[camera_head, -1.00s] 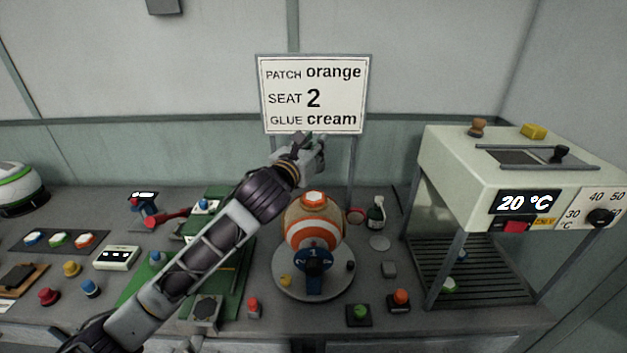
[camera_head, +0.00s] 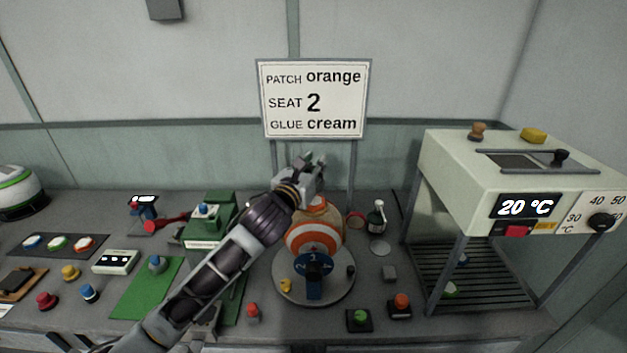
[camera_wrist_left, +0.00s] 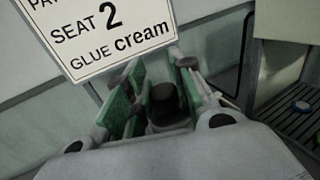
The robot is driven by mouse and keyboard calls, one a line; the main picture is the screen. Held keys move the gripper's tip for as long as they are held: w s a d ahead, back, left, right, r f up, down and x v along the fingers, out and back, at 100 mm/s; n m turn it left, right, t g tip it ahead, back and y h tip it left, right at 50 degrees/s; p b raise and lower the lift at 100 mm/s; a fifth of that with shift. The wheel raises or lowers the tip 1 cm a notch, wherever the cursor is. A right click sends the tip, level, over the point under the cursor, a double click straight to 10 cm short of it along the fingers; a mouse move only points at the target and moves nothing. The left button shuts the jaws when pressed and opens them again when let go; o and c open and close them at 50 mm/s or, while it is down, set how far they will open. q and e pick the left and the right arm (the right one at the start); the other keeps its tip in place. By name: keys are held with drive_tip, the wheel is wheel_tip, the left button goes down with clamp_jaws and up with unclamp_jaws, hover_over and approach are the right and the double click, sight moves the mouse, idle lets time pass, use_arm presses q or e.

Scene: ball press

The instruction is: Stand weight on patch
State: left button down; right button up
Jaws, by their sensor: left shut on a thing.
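My left gripper (camera_head: 313,168) is over the back of the orange and white ball (camera_head: 303,240), close above its top. In the left wrist view the gripper (camera_wrist_left: 160,90) is shut on a dark, knobbed weight (camera_wrist_left: 168,106), between its green-faced fingers. The weight cannot be made out in the head view. The ball sits on a round grey turntable (camera_head: 300,292) with a blue numbered dial (camera_head: 314,263) in front. The patch on the ball's top is mostly hidden by the gripper, so I cannot tell whether the weight touches it. My right gripper is not in view.
A sign (camera_head: 313,100) reads patch orange, seat 2, glue cream. A heater (camera_head: 460,180) showing 20 °C stands at the right. A bottle (camera_head: 377,217) stands right of the ball. A green press (camera_head: 205,228) and green mat (camera_head: 145,290) lie left, partly behind my arm.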

use_arm(q)
drive_tip(key=shift+f, duration=2)
drive_tip(key=c, duration=1.2)
unclamp_jaws()
drive_tip(key=shift+f, duration=0.1)
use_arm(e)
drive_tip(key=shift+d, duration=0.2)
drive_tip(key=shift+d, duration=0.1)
